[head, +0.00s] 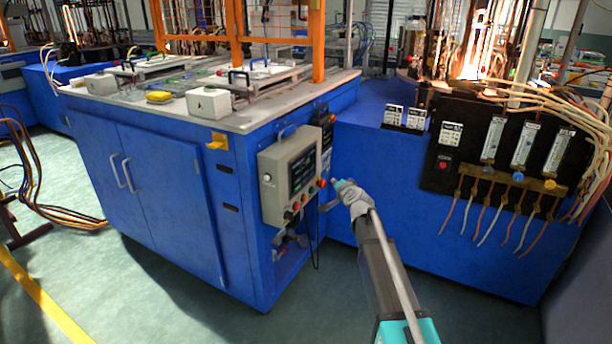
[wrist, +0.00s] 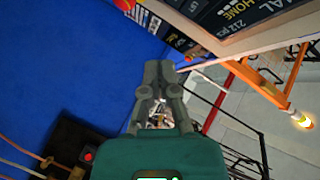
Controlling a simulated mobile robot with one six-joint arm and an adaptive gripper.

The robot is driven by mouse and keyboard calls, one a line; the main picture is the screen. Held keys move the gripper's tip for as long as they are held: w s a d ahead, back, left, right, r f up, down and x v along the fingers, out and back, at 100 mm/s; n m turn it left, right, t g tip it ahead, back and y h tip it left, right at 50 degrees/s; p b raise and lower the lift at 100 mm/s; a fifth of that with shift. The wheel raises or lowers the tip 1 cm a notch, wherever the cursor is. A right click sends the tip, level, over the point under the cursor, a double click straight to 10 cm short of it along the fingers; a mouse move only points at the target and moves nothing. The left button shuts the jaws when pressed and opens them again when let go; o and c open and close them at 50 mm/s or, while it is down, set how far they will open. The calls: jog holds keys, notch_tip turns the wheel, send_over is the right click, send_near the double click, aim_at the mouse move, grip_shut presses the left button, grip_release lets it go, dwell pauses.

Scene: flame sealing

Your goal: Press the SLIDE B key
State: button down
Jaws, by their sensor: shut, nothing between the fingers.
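The grey control panel (head: 270,178) hangs on the end of the blue cabinet in the head view. It has a dark screen (head: 302,171) and several coloured knobs and buttons along its edges. Part of the screen (wrist: 245,14) shows at the upper right of the wrist view, tilted, with "HOME" and "212 pcs" legible. I cannot make out a SLIDE B label in either view. My gripper (head: 340,184) is just right of the panel in the head view. In the wrist view my gripper (wrist: 159,66) is shut and empty, its tips apart from the screen.
The blue cabinet (head: 150,195) carries a worktop with a yellow item (head: 159,97) and white boxes. To the right, a black panel (head: 440,180) holds flowmeters and hanging hoses. An orange frame (head: 318,45) rises behind the panel.

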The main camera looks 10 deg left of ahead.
aim_at(305, 174)
jog(key=w+a, duration=0.3)
jog(key=a, duration=0.5)
dwell(0.4)
